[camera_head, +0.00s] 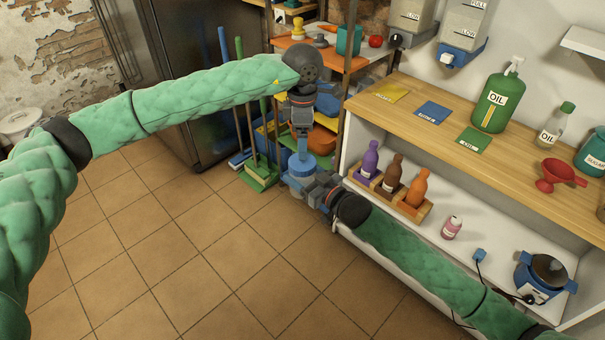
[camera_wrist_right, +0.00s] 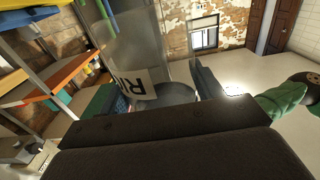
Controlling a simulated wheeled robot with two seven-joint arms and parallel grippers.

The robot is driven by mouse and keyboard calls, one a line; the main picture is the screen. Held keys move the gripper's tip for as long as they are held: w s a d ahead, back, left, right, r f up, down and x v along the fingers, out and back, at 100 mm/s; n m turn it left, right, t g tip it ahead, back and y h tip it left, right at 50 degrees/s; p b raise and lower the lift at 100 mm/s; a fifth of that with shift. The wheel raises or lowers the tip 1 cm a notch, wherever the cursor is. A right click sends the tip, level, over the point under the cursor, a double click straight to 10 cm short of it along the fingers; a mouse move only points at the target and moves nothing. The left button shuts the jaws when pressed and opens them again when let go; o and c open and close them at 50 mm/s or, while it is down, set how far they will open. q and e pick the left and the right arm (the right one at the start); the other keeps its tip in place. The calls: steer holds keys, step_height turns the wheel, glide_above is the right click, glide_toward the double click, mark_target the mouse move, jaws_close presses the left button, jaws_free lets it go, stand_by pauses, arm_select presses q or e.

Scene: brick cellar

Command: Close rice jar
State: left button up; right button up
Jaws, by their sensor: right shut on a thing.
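The clear rice jar, with a white label reading "RI" (camera_wrist_right: 143,84), sits between the fingers of my right gripper (camera_wrist_right: 160,92) in the right wrist view. In the head view my right gripper (camera_head: 305,186) is shut on the jar, which is mostly hidden by the gripper there. A round blue lid-like piece (camera_head: 302,164) shows at the jar's top. My left gripper (camera_head: 302,143) points down directly above this blue piece. I cannot tell whether its fingers grip the piece, or whether the piece touches the jar.
A wooden-topped shelf (camera_head: 440,108) stands on the right, with a green oil bottle (camera_head: 495,101), a red funnel (camera_head: 560,174) and several bottles in a wooden rack (camera_head: 387,193). Brooms (camera_head: 262,170) stand behind the grippers. The tiled floor (camera_head: 190,240) is clear.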

stand_by(0.4)
arm_select(q)
steer(key=shift+f, duration=4)
steer(key=c, duration=1)
steer(key=o, duration=1.1)
steer(key=shift+o, duration=0.2)
step_height(320, 180, up, 12)
